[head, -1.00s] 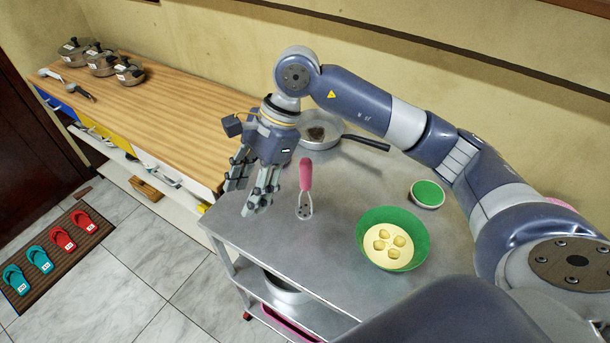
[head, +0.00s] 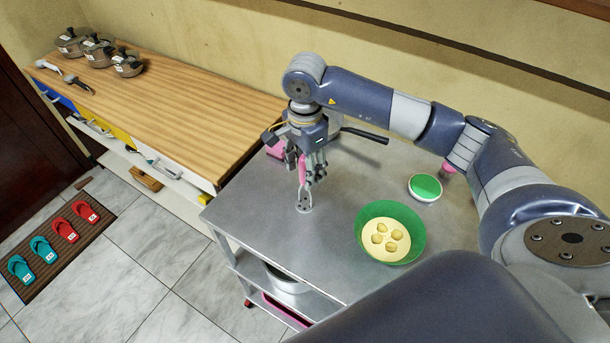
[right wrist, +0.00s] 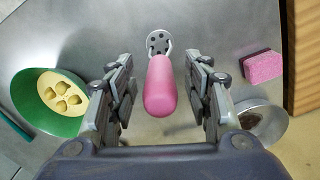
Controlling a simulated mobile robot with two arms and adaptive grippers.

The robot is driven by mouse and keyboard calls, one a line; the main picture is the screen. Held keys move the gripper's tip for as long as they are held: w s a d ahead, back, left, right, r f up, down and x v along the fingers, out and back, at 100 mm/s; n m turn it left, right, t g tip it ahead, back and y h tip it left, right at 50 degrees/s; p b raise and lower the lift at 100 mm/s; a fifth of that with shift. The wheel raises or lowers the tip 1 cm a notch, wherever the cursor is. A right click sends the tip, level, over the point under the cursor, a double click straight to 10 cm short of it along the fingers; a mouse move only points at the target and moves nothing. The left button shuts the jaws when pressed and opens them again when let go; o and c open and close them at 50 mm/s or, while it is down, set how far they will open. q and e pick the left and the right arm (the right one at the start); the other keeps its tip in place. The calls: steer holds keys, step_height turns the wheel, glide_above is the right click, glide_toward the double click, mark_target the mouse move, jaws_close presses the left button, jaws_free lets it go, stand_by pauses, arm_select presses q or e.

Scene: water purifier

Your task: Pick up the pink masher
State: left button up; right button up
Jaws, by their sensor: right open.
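The pink masher (head: 303,171) stands on the metal cart in the head view, its pink handle up and its metal head (head: 304,200) on the cart top. My right gripper (head: 305,172) is around the handle, pointing down. In the right wrist view the pink handle (right wrist: 160,88) lies between the two open fingers of my right gripper (right wrist: 160,95), with a gap on each side. The perforated metal head (right wrist: 158,44) shows beyond it. My left gripper is not in view.
A green bowl (head: 364,222) with several yellowish pieces and a small green-topped dish (head: 425,187) stand to the right on the cart (head: 250,215). A pan, mostly hidden, shows its black handle (head: 365,135) behind. A pink sponge (right wrist: 263,66) is near the pan (right wrist: 262,125). The cart's front left is clear.

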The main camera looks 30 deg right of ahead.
steer(key=shift+f+p, duration=0.3)
steer(key=shift+f, duration=1.15)
jaws_close()
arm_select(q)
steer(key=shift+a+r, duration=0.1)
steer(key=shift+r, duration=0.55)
arm_select(e)
steer(key=shift+r, duration=0.1)
steer(key=shift+w+r, duration=0.1)
steer(key=shift+r, duration=0.25)
step_height(320, 180, up, 8)
steer(key=b, duration=0.3)
steer(key=shift+r, duration=0.25)
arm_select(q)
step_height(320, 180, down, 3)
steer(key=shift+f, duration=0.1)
arm_select(e)
steer(key=shift+r, duration=0.35)
